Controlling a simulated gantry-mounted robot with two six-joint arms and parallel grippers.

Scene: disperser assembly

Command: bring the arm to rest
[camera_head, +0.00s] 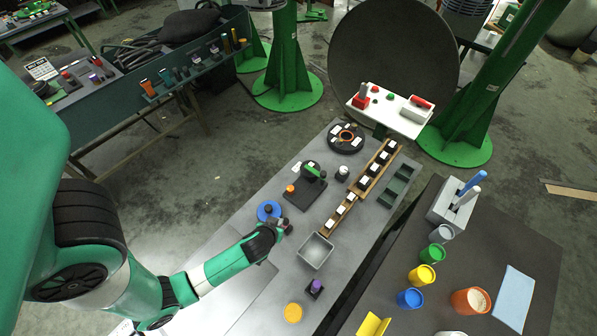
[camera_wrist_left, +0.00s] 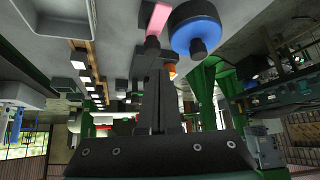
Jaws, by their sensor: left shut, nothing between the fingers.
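My left arm comes in from the left in the head view. Its gripper (camera_head: 284,226) is over the grey table (camera_head: 240,215), close to a blue round piece with a dark knob (camera_head: 268,210). In the left wrist view my left gripper (camera_wrist_left: 158,60) has its fingers together with nothing between them. The blue piece (camera_wrist_left: 196,28) shows just beyond the fingertips, to their right, and a pink piece (camera_wrist_left: 157,18) shows above them. I cannot tell whether the fingers touch either one. My right gripper is not in view.
A grey open bin (camera_head: 316,252) stands right of the gripper. A black fixture with a green lever (camera_head: 306,186) is behind it. A wooden rail with white blocks (camera_head: 362,184) runs along the table. A purple-topped piece (camera_head: 315,288) and a yellow disc (camera_head: 293,312) are in front.

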